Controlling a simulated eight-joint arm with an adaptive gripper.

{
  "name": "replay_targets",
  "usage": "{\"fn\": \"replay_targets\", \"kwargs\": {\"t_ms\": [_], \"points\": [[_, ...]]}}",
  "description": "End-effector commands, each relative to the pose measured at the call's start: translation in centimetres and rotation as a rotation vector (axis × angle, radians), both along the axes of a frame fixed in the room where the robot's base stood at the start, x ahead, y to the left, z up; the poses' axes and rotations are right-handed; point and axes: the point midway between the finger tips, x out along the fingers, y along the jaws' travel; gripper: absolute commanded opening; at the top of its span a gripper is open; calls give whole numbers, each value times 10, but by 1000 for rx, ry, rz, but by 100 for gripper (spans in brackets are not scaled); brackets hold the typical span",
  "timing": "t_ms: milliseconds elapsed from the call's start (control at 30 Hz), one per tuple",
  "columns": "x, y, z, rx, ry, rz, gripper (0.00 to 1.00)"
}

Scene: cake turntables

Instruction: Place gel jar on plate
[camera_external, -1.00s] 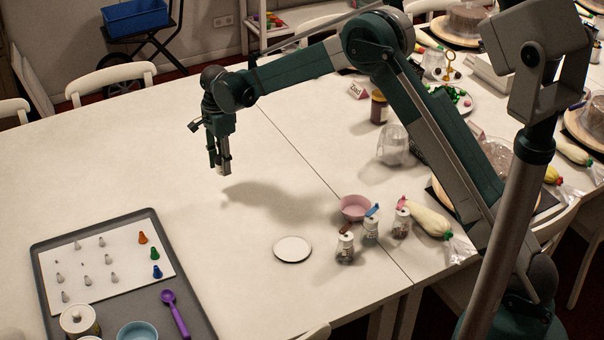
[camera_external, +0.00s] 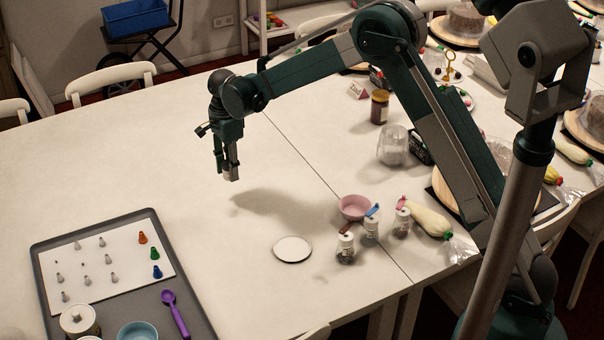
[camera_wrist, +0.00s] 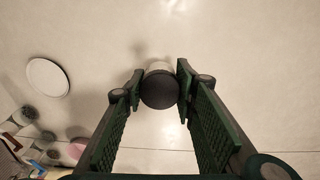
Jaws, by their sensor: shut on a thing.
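The gel jar (camera_wrist: 160,90) has a dark round lid and a pale body in the wrist view. My gripper (camera_wrist: 158,84) is shut on it, with a finger on each side. In the external view my gripper (camera_external: 227,163) points down over the open table, and the jar (camera_external: 231,174) shows as a small pale piece at the fingertips, held above the table. The plate (camera_external: 293,249) is a flat white disc, empty, lying on the table below and right of my gripper. It also shows at the left of the wrist view (camera_wrist: 47,77).
A grey tray (camera_external: 203,322) with nozzles and a purple scoop (camera_external: 175,312) lies at lower left. The table between gripper and plate is clear.

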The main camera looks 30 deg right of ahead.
Motion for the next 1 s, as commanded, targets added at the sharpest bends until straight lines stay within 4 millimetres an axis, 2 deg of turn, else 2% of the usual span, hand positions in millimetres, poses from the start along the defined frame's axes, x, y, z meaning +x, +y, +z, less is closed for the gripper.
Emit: {"fn": "replay_targets", "kwargs": {"t_ms": [1000], "points": [[-232, -58, 6, 0, 0, -54, 16]]}}
